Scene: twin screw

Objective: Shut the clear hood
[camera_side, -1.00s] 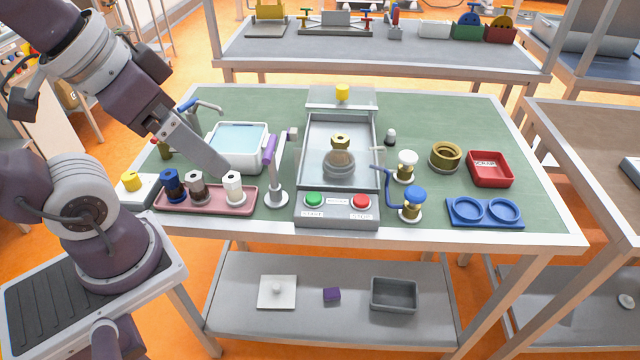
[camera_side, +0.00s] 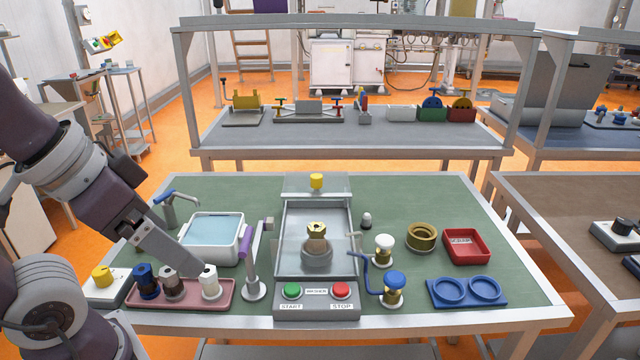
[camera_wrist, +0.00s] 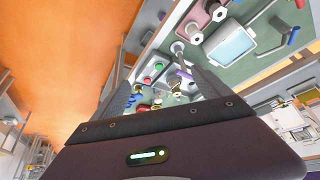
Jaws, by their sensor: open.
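The clear hood (camera_side: 295,186) is a see-through panel with a yellow knob (camera_side: 316,182). It stands at the back end of the grey washer (camera_side: 345,278), with the washer's tray uncovered in front of it. A brass nut (camera_side: 317,230) sits on a round grey piece inside the washer, near another faint clear pane. My gripper (camera_side: 198,268) is left of the washer, seen side-on over the pink tray, far from the hood. In the wrist view, its two fingers (camera_wrist: 150,50) are spread apart with nothing between them. The hood is not clearly made out there.
A purple-handled lever post (camera_side: 253,270) stands between my gripper and the washer. Blue-handled (camera_side: 393,287) and white-topped (camera_side: 383,250) valves stand right of the washer.

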